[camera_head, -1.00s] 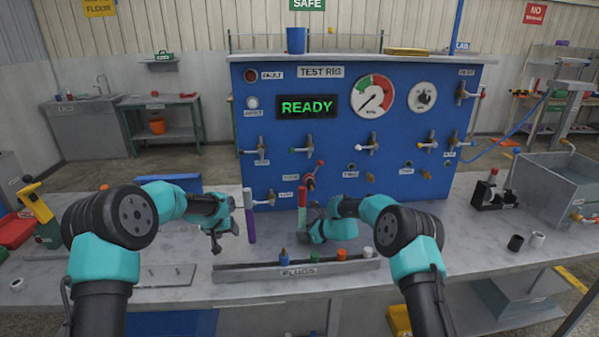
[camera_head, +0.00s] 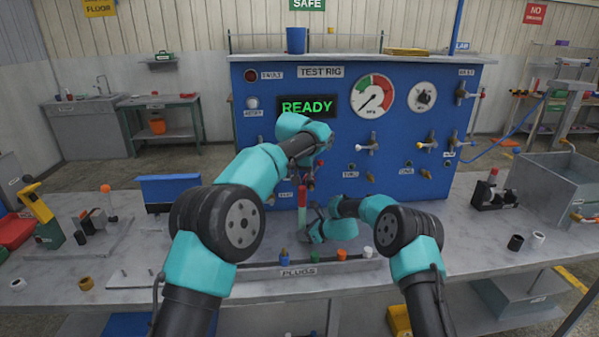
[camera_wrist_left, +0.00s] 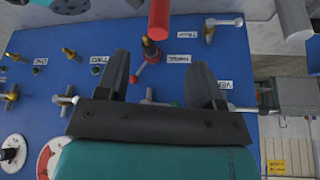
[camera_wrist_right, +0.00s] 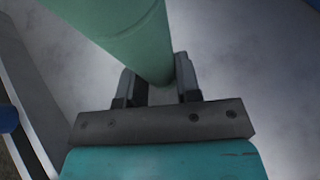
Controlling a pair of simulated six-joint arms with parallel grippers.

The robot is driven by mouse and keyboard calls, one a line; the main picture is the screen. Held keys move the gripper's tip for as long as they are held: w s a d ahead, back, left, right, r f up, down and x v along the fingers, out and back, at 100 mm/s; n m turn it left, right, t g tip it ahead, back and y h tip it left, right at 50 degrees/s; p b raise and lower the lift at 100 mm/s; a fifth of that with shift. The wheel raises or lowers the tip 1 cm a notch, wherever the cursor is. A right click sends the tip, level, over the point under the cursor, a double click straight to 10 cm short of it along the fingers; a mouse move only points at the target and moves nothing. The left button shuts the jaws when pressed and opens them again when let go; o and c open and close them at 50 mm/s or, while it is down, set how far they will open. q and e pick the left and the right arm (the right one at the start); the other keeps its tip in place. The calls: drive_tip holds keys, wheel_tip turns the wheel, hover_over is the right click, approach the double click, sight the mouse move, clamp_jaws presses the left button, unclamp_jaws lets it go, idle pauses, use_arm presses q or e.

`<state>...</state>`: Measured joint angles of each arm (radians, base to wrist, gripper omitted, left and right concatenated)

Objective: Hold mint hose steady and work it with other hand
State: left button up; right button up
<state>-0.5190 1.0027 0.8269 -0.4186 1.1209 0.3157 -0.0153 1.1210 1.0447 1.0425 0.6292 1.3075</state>
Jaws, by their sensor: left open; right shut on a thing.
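The mint hose (camera_head: 302,215) hangs upright in front of the blue test rig, with a red upper part (camera_head: 302,196). My right gripper (camera_head: 309,231) is shut around its lower mint end. The right wrist view shows the mint tube (camera_wrist_right: 125,40) large between the fingers (camera_wrist_right: 160,85). My left gripper (camera_wrist_left: 160,62) is open and empty. In the left wrist view, the red part (camera_wrist_left: 159,18) is at the top edge, in line with the finger gap but beyond the tips. In the head view, my left arm mostly hides that gripper.
The test rig (camera_head: 400,180) carries several valves and gauges behind the hose. A plug rack (camera_head: 290,272) with several coloured plugs stands in front on the bench. An orange-capped post (camera_head: 106,195) is at left. Loose rings lie on the bench at both sides.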

sight(302, 188)
use_arm(q)
drive_tip(key=shift+d+r, duration=0.1)
drive_tip(key=shift+r, duration=0.15)
drive_tip(key=shift+x, duration=6)
drive_tip(key=shift+c, duration=0.4)
drive_tip(key=c, duration=1)
drive_tip(key=shift+o, duration=0.2)
drive_tip(key=shift+r, duration=0.9)
drive_tip(key=shift+r, duration=2.3)
